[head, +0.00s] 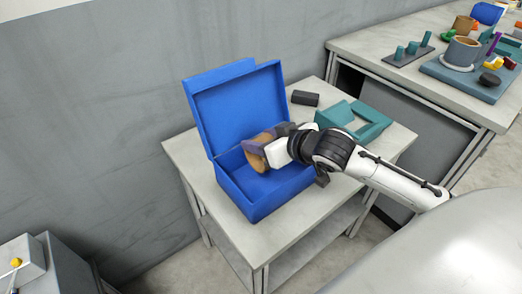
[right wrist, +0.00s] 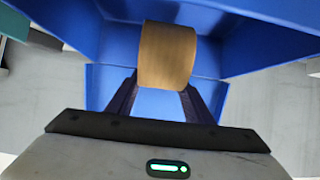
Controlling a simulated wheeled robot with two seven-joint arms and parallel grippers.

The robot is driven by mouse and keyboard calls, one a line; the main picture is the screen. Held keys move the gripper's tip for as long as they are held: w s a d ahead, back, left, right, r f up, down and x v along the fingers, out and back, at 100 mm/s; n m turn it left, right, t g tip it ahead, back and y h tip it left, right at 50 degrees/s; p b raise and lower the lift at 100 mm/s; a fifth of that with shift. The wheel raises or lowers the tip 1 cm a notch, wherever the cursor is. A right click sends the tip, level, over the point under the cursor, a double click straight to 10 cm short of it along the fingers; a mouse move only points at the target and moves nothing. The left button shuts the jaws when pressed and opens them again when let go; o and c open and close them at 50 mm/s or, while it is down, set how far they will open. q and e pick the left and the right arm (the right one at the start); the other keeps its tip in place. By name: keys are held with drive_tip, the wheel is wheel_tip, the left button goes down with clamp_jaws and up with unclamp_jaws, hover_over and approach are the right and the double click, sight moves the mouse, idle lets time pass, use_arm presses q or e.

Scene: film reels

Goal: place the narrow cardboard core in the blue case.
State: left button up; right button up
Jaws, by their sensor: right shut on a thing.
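The blue case (head: 234,115) stands open on a small grey table, its lid tilted up at the back left. My right gripper (head: 264,147) is shut on the cardboard core (head: 256,159), a short brown cylinder, at the case's opening. In the right wrist view the core (right wrist: 167,55) sits between the two dark fingers (right wrist: 160,95), with blue walls (right wrist: 110,80) around it. I cannot tell whether the core touches the case floor. My left gripper does not show.
A teal tray-like frame (head: 372,122) and a dark block (head: 305,98) lie on the same table (head: 290,235), right of the case. Another table (head: 350,45) at the right back holds pegs, a pot on a teal board and small coloured pieces. A grey wall stands behind.

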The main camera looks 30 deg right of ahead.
sight(261, 161)
wheel_tip(261, 161, down, 3)
drive_tip(key=shift+f, duration=0.1)
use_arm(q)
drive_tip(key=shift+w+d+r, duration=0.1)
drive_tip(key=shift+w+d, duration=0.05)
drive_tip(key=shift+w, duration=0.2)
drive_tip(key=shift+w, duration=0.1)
use_arm(e)
drive_tip(key=o, duration=1)
use_arm(q)
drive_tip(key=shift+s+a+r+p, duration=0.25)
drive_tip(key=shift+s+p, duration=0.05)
drive_tip(key=shift+p, duration=0.3)
use_arm(e)
drive_tip(key=shift+v, duration=6.05)
